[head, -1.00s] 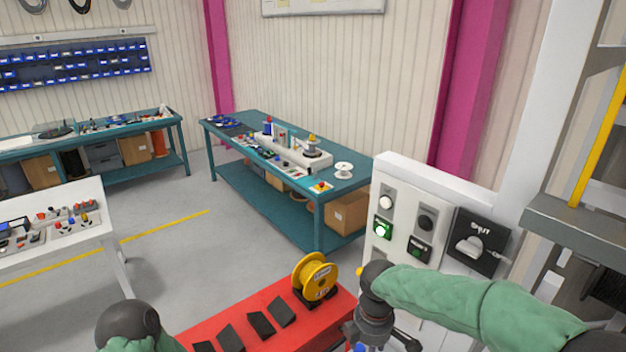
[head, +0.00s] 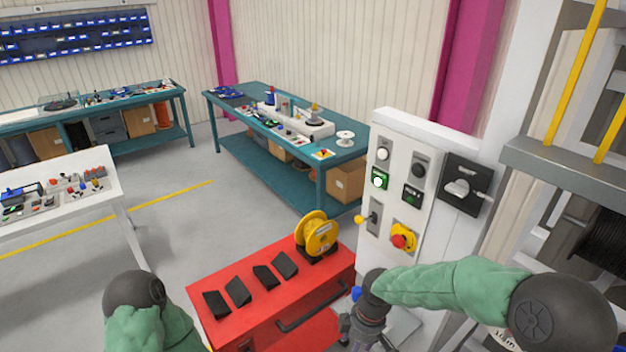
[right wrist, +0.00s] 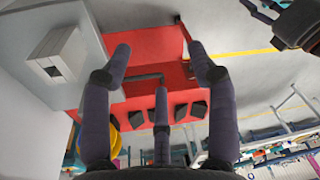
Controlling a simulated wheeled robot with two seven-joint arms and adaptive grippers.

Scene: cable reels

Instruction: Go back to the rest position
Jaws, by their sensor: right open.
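My right gripper (head: 362,335) hangs low in the head view, in front of the red cabinet's right end and below the control panel (head: 397,160). In the right wrist view its fingers (right wrist: 160,62) are spread apart with nothing between them. My left arm shows only as a dark joint and green sleeve at the lower left; its gripper is out of view. The panel carries a lit green button (head: 379,181), a yellow-knobbed lever (head: 362,219) and a red stop button on yellow (head: 402,239).
The red cabinet (head: 240,325) stands close in front, with a yellow reel (head: 316,234) and several black wedge blocks on top. A white table (head: 60,215) is at left, a teal bench (head: 290,150) behind. Grey shelving (head: 560,160) is at right. Floor between the tables is clear.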

